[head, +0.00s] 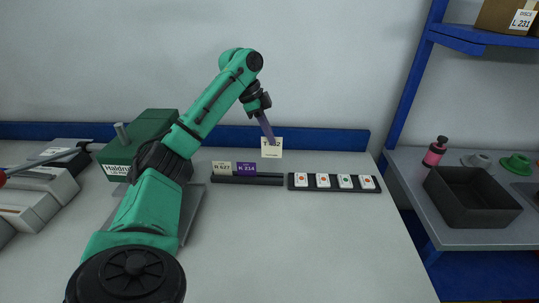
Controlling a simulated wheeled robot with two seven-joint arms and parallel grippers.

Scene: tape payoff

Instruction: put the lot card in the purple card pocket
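My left gripper (268,136) reaches down over the back of the bench, its narrow purplish fingers seen close together. It is shut on the top edge of a cream lot card (271,152), which hangs upright with dark print partly covered by the fingertips. The purple card pocket (246,169), with white print, stands in a low dark rail (261,181), a little left of and below the held card in the picture. The card looks apart from it. My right gripper is not in view.
A cream card (222,168) stands left of the purple pocket. A dark tray (377,188) with several white tiles is to the right. A green machine (140,138) stands behind my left arm. A side bench holds a dark bin (470,212). The front of the bench is clear.

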